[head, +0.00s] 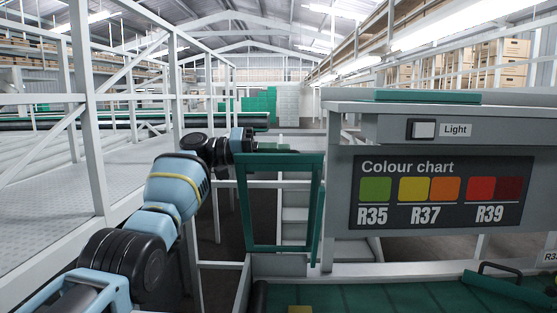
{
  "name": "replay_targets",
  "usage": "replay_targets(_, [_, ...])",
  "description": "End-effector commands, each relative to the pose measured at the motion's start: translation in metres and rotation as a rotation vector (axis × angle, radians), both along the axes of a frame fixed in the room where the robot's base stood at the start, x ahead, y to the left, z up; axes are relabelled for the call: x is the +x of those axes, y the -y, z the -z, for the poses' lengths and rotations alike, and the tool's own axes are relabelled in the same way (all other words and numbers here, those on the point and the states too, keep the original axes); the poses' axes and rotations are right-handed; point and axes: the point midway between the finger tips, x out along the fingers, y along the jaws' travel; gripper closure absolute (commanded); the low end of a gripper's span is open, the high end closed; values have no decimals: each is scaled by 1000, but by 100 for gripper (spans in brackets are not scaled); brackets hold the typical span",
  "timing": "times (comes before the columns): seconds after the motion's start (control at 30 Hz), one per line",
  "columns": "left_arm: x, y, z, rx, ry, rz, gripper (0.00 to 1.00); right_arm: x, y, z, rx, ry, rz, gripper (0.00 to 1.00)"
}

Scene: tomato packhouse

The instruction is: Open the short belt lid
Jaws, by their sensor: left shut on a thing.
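A dark green rectangular frame (246,208), which looks like the short belt lid, stands nearly upright left of the colour chart panel. The steps behind show through its middle. My left gripper (276,148) is at the frame's top edge and is shut on it; the exact grip is small and hard to see. The left arm reaches in from the lower left. A green belt (380,297) lies below and to the right of the frame. My right gripper is out of view.
A grey cabinet with a colour chart (441,192) and a light switch (424,129) stands on the right. A green flap with a black handle (499,267) is at the lower right. White railings (89,120) and a walkway run along the left. Steps (296,215) lie behind the frame.

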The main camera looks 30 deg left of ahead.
Motion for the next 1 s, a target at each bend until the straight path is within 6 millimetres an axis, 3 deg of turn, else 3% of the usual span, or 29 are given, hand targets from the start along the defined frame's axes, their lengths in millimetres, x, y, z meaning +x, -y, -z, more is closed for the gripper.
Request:
replay_targets(0.67, [4,-3,-1,-13,-24,-4,100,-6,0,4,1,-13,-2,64])
replay_targets(0.7, [4,-3,-1,-13,-24,-4,87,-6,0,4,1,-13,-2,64])
replay_targets(0.83, [4,-2,-1,-12,-24,-3,70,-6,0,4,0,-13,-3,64])
replay_targets(1.0, [4,-2,-1,-12,-23,-2,67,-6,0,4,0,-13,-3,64])
